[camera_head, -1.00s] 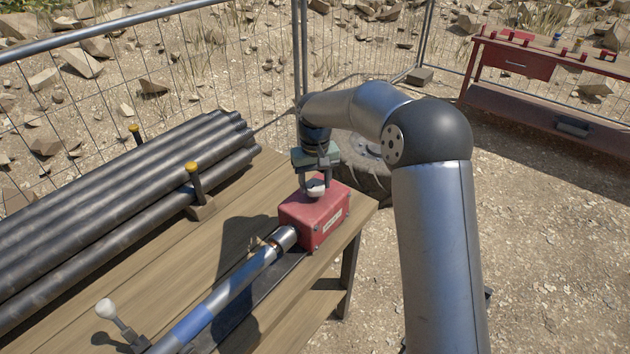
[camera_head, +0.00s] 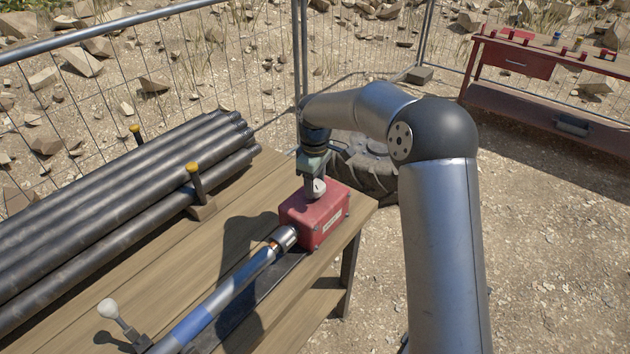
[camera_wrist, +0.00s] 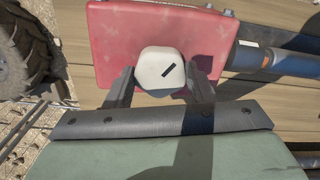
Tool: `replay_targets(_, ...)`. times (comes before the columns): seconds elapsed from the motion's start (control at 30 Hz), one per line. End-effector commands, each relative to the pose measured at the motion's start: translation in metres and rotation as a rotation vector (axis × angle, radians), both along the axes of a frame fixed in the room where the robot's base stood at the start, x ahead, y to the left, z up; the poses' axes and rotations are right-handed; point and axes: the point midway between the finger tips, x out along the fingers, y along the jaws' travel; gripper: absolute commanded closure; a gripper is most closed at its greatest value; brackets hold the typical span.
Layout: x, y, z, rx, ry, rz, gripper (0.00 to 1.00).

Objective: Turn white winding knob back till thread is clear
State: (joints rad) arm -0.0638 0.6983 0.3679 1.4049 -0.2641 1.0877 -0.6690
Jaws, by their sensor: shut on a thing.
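The white winding knob (camera_wrist: 160,70) sits on top of the red box (camera_wrist: 105,30) and carries a dark slanted mark. My gripper (camera_wrist: 160,88) is shut on the knob, with one finger on each side of it in the wrist view. In the head view the knob (camera_head: 316,187) shows below my gripper, above the red box (camera_head: 318,222). A metal collar (camera_head: 285,237) on the rod with a blue band (camera_head: 195,320) meets the box's lower-left side. A copper-coloured strip shows just behind the collar. The thread itself is too small to make out clearly.
Dark pipes (camera_head: 110,205) lie along the left of the wooden table (camera_head: 215,245), beside yellow-topped posts (camera_head: 194,180). A white-ball lever (camera_head: 108,308) stands at the front left. A tyre (camera_head: 370,175) lies behind the table.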

Motion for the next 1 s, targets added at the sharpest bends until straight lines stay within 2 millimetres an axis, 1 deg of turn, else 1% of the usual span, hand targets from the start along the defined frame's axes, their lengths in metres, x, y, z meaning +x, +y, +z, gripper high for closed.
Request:
replay_targets(0.23,0.0010,0.0007,0.0021,0.002,-0.004,0.058,0.73)
replay_targets(0.67,0.0011,0.0007,0.0022,0.002,-0.005,0.067,0.73)
replay_targets(0.7,0.0012,0.0007,0.0022,0.002,-0.005,0.067,0.48)
replay_targets(0.77,0.0011,0.0006,0.0020,0.002,-0.005,0.067,0.31)
replay_targets(0.8,0.0009,0.0006,0.0018,0.002,-0.004,0.067,0.29)
replay_targets(1.0,0.0005,0.0003,0.0010,0.001,-0.003,0.067,0.29)
